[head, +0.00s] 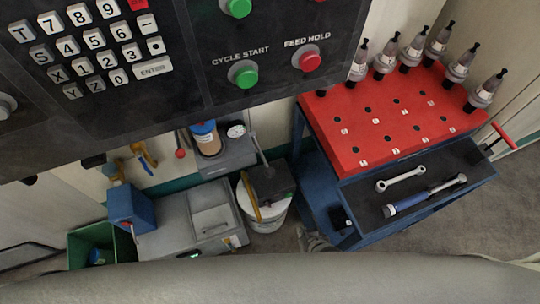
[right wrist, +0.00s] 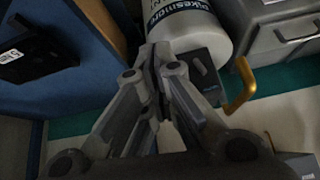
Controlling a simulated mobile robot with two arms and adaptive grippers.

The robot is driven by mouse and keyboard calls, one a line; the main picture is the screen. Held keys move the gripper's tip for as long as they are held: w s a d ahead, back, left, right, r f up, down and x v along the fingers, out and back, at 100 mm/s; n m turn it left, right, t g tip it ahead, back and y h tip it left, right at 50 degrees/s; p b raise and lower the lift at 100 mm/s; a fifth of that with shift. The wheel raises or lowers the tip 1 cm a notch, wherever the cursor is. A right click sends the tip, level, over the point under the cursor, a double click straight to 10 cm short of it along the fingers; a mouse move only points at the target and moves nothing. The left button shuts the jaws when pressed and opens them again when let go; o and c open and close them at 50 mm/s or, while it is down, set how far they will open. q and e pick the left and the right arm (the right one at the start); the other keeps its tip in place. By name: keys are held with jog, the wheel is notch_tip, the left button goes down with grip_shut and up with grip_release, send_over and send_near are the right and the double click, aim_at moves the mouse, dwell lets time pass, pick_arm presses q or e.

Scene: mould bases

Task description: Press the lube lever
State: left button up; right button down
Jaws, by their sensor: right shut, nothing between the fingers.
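The lube unit, a grey box (head: 228,158) with a blue-capped reservoir of amber fluid (head: 206,138) and a round white gauge (head: 236,131), sits below the control panel in the head view. I cannot tell for sure which is the lube lever. My right gripper (head: 315,238) is low in the head view, right of the white bucket and well below the unit. Its fingers are shut and empty in the right wrist view (right wrist: 153,65). My left gripper is not visible.
The white bucket (head: 262,219) carries a dark box (head: 270,184) and a yellow handle (head: 249,200). The red-topped tool cart (head: 375,125) stands at right, its dark drawer (head: 425,178) open. A grey machine (head: 180,222) and green bin (head: 88,240) are at left.

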jog(key=w+a+r+t, duration=0.2)
jog(key=w+r, duration=0.1)
jog(key=r, duration=0.7)
jog(key=w+a+r+t+y, duration=0.1)
jog(key=w+a+r, duration=0.1)
jog(key=r, duration=0.9)
jog(key=w+a+r+m+t+y, duration=0.1)
jog(key=w+r, duration=0.4)
jog(key=r, duration=0.6)
jog(key=shift+a+t, duration=0.8)
jog(key=shift+a, duration=0.2)
jog(key=shift+f, duration=0.1)
send_over(261, 152)
jog(key=s+d, duration=0.3)
notch_tip(261, 152, down, 5)
jog(key=shift+s+a+f+b, duration=0.15)
jog(key=shift+s+f, duration=0.15)
jog(key=shift+f, duration=0.3)
jog(key=shift+s+a+f+b, duration=0.15)
jog(key=shift+s+f, duration=0.2)
jog(key=shift+f, duration=0.25)
jog(key=shift+s+a+f+b, duration=0.15)
jog(key=shift+s+f, duration=0.15)
jog(key=shift+f, duration=0.3)
jog(key=shift+d, duration=0.15)
